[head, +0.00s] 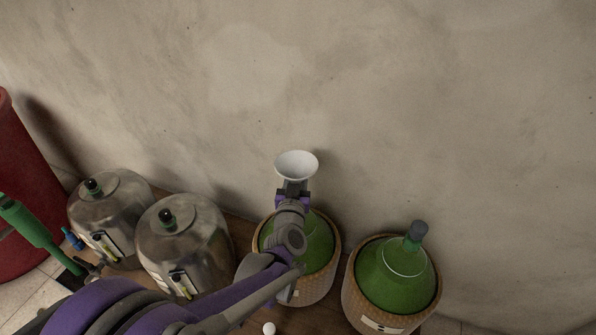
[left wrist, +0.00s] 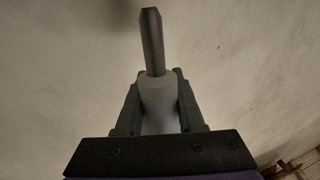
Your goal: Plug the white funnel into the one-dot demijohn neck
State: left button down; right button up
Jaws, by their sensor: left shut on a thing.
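The white funnel (head: 297,166) is held by my left gripper (head: 293,190), its bowl open upward in the head view. In the left wrist view the funnel (left wrist: 158,95) sits between both fingers of my left gripper (left wrist: 159,105), with its darker spout (left wrist: 152,42) sticking out past them. One green demijohn (head: 318,243) in a wicker basket stands below my gripper, its neck hidden by my arm. Another green demijohn (head: 392,277) in a basket stands to its right, with a dark grey top on its neck (head: 417,232). My right gripper is out of view.
Two steel vessels (head: 108,212) (head: 186,243) with black knobs stand to the left on the wooden surface. A red container (head: 22,190) and a green pole-like object (head: 28,222) are at the far left. A plain wall (head: 430,110) rises behind; space above is clear.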

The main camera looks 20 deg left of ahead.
pick_arm(q)
jog(key=shift+f+b, duration=1.6)
jog(key=shift+f, duration=0.55)
jog(key=shift+c, duration=2.2)
grip_release()
jog(key=p+v, duration=0.1)
jog(key=v, duration=0.9)
jog(key=shift+s+d, duration=0.15)
jog(key=shift+s, duration=0.25)
jog(key=shift+d+r, duration=0.1)
jog(key=shift+r, duration=0.05)
